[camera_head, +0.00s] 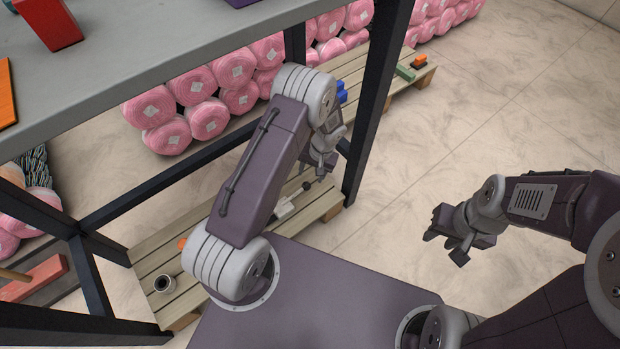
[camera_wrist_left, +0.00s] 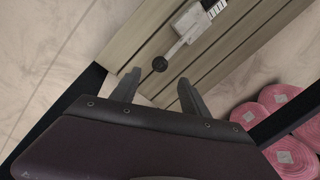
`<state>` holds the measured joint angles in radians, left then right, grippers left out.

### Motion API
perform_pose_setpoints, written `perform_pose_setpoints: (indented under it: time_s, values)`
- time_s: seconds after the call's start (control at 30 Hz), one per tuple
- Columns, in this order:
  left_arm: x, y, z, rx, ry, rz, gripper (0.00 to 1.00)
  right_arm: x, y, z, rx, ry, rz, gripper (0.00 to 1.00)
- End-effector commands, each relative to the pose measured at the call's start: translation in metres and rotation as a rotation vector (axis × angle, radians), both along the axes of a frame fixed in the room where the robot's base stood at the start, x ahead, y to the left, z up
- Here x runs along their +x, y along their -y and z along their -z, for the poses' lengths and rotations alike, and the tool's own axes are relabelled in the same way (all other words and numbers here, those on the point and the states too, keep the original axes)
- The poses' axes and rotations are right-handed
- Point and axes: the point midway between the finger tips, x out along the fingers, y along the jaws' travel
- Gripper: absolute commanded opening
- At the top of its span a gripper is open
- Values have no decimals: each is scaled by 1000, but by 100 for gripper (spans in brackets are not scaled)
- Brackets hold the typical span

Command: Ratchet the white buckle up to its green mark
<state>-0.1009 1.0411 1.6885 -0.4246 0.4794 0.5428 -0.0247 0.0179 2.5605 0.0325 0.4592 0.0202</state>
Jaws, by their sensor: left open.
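The white buckle (camera_head: 285,209) lies on the low wooden pallet under the table, partly hidden by my left arm in the head view. A lever with a black round knob (camera_head: 306,186) sticks out from it. In the left wrist view the buckle (camera_wrist_left: 192,22) is at the top, beside a white strip with dark marks (camera_wrist_left: 217,8); its knob (camera_wrist_left: 160,64) is just beyond my fingers. No green mark can be made out. My left gripper (camera_head: 322,164) is open and empty above the pallet; its fingers (camera_wrist_left: 160,84) point toward the knob. My right gripper (camera_head: 446,249) is open and empty above the floor.
The pallet (camera_head: 140,252) carries a dark cup (camera_head: 163,284). A dark table leg (camera_head: 372,115) stands close to my left gripper, under the grey tabletop (camera_head: 150,70). Pink rolls (camera_head: 208,117) are stacked behind. The floor at the right is clear.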

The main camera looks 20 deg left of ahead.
Motion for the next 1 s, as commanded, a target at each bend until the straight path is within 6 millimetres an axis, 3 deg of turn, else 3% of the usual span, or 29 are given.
perform_pose_setpoints:
  time_s: [0.43,0.73,0.77,0.93,1.0]
  values:
    - [-1,-15,83,0,-1,0,53,0,0,61,0,0,0,36]
    - [-1,-17,86,-1,0,0,53,0,0,61,0,0,0,36]
    - [-1,-17,86,0,0,0,48,0,0,61,0,0,0,36]
    - [-1,-17,86,0,0,0,0,0,0,61,0,0,0,36]
    - [-1,-17,86,0,0,0,0,0,0,61,0,0,0,36]
